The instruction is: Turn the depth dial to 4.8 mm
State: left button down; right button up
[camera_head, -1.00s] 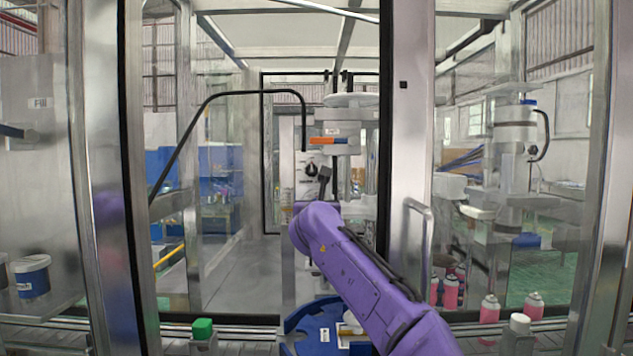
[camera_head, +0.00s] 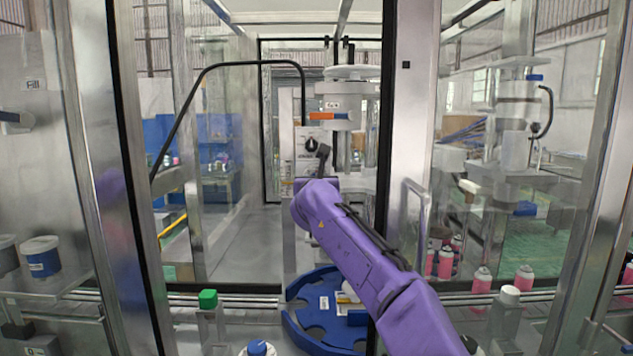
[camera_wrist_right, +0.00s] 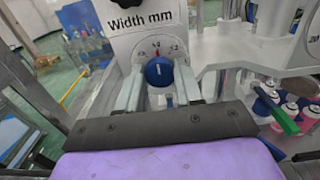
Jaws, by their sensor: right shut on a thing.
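A "Width mm" label (camera_wrist_right: 148,20) is above this scale. My right gripper (camera_wrist_right: 160,77) has one finger on each side of the knob, shut on it. In the head view a black dial (camera_head: 311,144) shows on the machine's panel, just above my right wrist. The blue knob is hidden there by my right arm. My left gripper is not in view.
A blue round turntable (camera_head: 296,327) lies below my right arm. Clear cabin panels and a metal door post (camera_head: 406,120) stand around the opening.

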jog(key=shift+r+n, duration=0.1)
jog(key=shift+n, duration=0.2)
jog(key=shift+n+p, duration=2.6)
jog(key=shift+n, duration=1.4)
jog(key=o, duration=1)
jog(key=shift+a, duration=0.1)
jog(key=shift+o, duration=0.2)
